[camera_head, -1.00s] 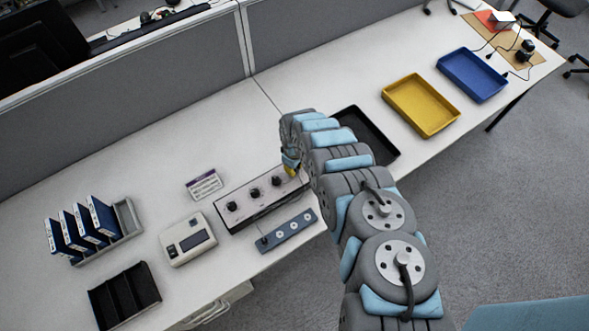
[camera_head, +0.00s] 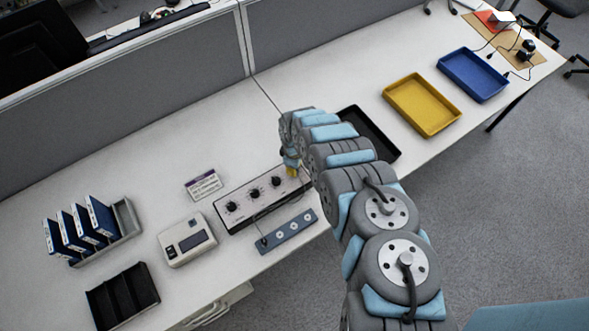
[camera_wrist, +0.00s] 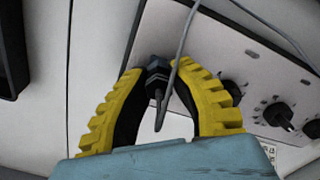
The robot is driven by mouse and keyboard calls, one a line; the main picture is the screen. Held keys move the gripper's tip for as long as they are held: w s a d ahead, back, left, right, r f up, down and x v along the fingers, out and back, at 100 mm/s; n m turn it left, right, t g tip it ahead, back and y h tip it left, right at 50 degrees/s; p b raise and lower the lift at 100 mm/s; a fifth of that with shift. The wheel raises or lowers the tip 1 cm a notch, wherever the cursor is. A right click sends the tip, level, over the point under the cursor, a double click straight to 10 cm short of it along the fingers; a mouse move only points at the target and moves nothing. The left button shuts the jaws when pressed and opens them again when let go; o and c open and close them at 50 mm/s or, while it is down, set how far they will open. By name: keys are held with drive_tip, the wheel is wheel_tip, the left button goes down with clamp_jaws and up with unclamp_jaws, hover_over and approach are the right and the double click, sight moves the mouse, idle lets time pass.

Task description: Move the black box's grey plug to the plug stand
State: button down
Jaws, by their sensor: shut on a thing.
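The long box (camera_head: 248,201) has a pale top panel, dark sides and several black knobs. Its panel also shows in the wrist view (camera_wrist: 225,50). My gripper (camera_head: 292,171) is at the box's right end. In the wrist view my yellow-padded fingers (camera_wrist: 158,74) are shut on a dark grey plug (camera_wrist: 157,66) with a thin grey cable. The plug is over the panel's end; I cannot tell whether it is seated in a socket. The blue-grey strip with round sockets, seemingly the plug stand (camera_head: 298,226), lies in front of the box, with a small dark piece at its left end.
A beige meter (camera_head: 187,239) and a small sign (camera_head: 203,185) are left of the box. A black tray (camera_head: 376,139), partly behind my arm, a yellow tray (camera_head: 422,105) and a blue tray (camera_head: 472,75) lie to the right. A grey partition (camera_head: 120,125) stands behind.

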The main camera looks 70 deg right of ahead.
drive_tip(key=shift+n, duration=0.5)
drive_tip(key=shift+n, duration=1)
drive_tip(key=shift+r+p, duration=0.65)
drive_tip(key=shift+r, duration=0.15)
idle(0.9)
drive_tip(key=shift+r+p, duration=1.35)
drive_tip(key=shift+r, duration=0.4)
drive_tip(key=shift+s+a, duration=0.1)
